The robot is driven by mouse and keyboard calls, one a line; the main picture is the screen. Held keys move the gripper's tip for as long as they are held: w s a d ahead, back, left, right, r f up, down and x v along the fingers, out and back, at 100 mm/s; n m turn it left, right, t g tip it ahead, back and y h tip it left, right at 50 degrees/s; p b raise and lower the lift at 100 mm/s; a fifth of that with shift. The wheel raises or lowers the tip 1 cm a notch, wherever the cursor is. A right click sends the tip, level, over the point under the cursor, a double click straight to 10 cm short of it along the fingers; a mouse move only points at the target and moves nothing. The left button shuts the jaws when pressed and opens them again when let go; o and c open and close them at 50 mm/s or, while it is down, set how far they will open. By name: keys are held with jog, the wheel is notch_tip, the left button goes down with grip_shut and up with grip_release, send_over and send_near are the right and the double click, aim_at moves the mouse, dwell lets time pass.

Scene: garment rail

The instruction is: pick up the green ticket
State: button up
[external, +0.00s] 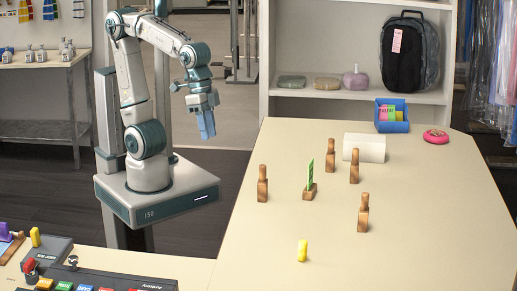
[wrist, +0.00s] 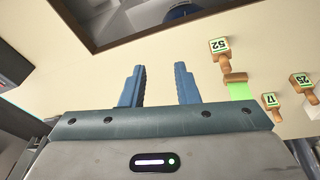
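The green ticket (external: 309,172) stands upright in a small wooden holder (external: 309,192) on the beige table. In the wrist view the green ticket (wrist: 240,90) shows to the right of the fingers, partly hidden by my gripper body, with its wooden holder (wrist: 236,77) at its end. My gripper (external: 207,124) hangs off the table's left side, well away from the ticket. In the wrist view its two blue fingers (wrist: 160,86) are apart with nothing between them.
Several wooden pegs stand around the ticket, including one to its left (external: 262,184) and one at lower right (external: 363,213). A white roll (external: 364,148), a blue bin (external: 391,116) and a pink ring (external: 436,136) are at the back. A yellow piece (external: 302,250) stands in front.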

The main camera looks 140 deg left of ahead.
jog(key=w+a+n+g+b, duration=0.1)
jog(key=w+a+n+b, duration=0.2)
jog(key=w+a+n, duration=0.5)
jog(key=n+h+b, duration=0.2)
jog(key=n+b, duration=0.2)
jog(key=n, duration=0.7)
send_over(309, 188)
jog(key=s+a, duration=0.2)
jog(key=a, duration=0.1)
jog(key=s+a+x, duration=0.1)
jog(key=x, duration=0.3)
jog(key=shift+g, duration=0.4)
jog(key=f, duration=0.4)
jog(key=w+d+f, duration=0.1)
jog(key=f, duration=0.4)
jog(key=d+f+b, duration=0.1)
jog(key=f, duration=0.3)
jog(key=shift+w+f, duration=0.15)
grip_shut()
